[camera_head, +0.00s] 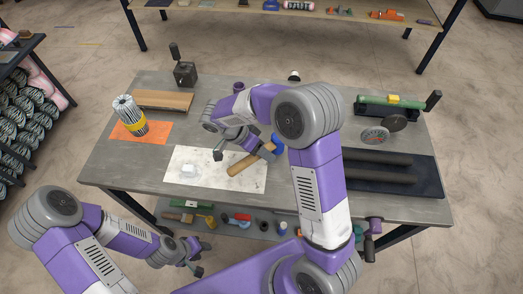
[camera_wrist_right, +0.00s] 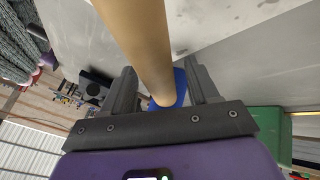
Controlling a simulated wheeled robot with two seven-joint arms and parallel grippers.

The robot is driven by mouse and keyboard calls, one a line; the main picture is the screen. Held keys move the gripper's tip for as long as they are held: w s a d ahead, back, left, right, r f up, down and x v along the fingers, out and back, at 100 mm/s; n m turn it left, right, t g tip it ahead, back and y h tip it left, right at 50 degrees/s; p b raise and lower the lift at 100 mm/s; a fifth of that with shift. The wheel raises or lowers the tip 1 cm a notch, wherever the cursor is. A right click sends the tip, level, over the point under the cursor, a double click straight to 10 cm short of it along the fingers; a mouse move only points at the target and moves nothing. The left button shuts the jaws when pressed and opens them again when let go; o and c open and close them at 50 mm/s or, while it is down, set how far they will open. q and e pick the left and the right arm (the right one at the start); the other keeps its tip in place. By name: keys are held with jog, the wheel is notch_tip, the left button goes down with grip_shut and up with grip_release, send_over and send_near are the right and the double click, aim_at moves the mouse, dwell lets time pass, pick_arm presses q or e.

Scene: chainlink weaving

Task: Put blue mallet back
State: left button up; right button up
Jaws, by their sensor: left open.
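The blue mallet has a tan handle (camera_head: 246,163) and a blue head (camera_head: 277,144). In the head view it lies across the white sheet's upper right, the handle pointing down-left. Whether it touches the sheet is unclear. My right gripper (camera_head: 240,148) is at the mallet, partly hidden by it and my arm. In the right wrist view the handle (camera_wrist_right: 142,45) runs between the fingers of my right gripper (camera_wrist_right: 160,80), with the blue head (camera_wrist_right: 181,88) beyond. Gaps show beside the handle; a firm hold cannot be confirmed. My left gripper (camera_head: 193,258) is open and empty, below the table's front edge.
The grey table (camera_head: 150,87) holds a white sheet (camera_head: 190,180), an orange mat with a striped cylinder (camera_head: 129,115), a wooden board (camera_head: 163,100), a dark tray with rods (camera_head: 425,185) and a gauge (camera_head: 375,136). Tools lie on a lower shelf (camera_head: 235,232).

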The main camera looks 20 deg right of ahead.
jog(key=shift+r, duration=0.15)
jog(key=shift+w+a+r+p, duration=0.1)
jog(key=shift+a+r+p, duration=0.05)
jog(key=shift+r+p, duration=0.15)
jog(key=p+v, duration=0.2)
jog(key=v, duration=0.9)
jog(key=shift+a+r, duration=0.1)
jog(key=shift+r, duration=0.05)
